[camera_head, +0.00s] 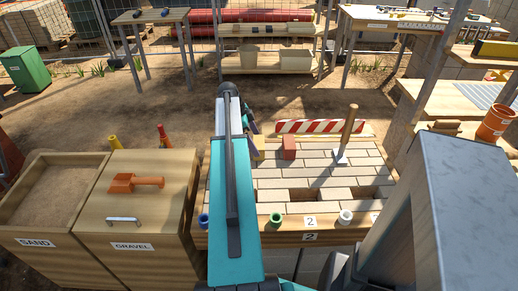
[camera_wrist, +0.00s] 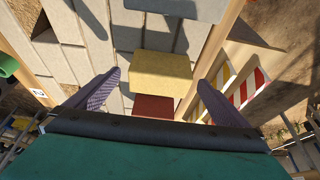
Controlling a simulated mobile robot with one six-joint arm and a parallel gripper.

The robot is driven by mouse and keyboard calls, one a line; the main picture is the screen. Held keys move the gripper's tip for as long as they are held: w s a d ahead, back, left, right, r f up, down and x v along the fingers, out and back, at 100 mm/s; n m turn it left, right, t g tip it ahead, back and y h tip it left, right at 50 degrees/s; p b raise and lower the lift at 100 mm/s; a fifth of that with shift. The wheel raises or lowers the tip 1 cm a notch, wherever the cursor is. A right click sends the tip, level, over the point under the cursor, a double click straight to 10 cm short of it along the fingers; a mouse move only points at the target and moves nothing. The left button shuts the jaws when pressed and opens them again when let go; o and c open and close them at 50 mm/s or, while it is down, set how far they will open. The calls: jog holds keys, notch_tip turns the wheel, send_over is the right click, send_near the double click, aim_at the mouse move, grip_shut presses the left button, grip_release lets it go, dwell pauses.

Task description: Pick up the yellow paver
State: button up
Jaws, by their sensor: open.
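The yellow paver (camera_wrist: 161,73) lies on the grey paved bed in the wrist view, seen between the two fingers of my gripper (camera_wrist: 161,80). My gripper is open, with a gap on each side of the paver; I cannot tell how far above it the fingertips are. In the head view the yellow paver (camera_head: 259,148) shows just right of my arm, which partly hides that area. A red paver (camera_wrist: 153,106) lies close beside it, partly hidden by my gripper, and also shows in the head view (camera_head: 289,149).
A red-and-white striped barrier (camera_head: 320,126) runs along the bed's far edge. A wooden-handled tool (camera_head: 348,130) stands upright on the bed. Dark gaps (camera_head: 303,195) open in the paving. Sand and gravel bins stand left.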

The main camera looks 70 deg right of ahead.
aim_at(258, 142)
jog(key=shift+p+x, duration=0.3)
jog(key=shift+x, duration=2.05)
jog(key=shift+c, duration=0.4)
jog(key=shift+r, duration=0.1)
jog(key=c, duration=1.5)
jog(key=shift+r, duration=0.15)
jog(key=shift+r, duration=0.75)
jog(key=shift+r+b, duration=0.3)
jog(key=shift+r, duration=0.6)
jog(key=s+a, duration=0.3)
jog(key=a, duration=0.1)
jog(key=s+a+r+b, duration=0.1)
jog(key=s+a, duration=0.2)
jog(key=a, duration=0.1)
jog(key=s+a, duration=0.4)
jog(key=shift+a+r, duration=0.2)
jog(key=shift+a, duration=0.1)
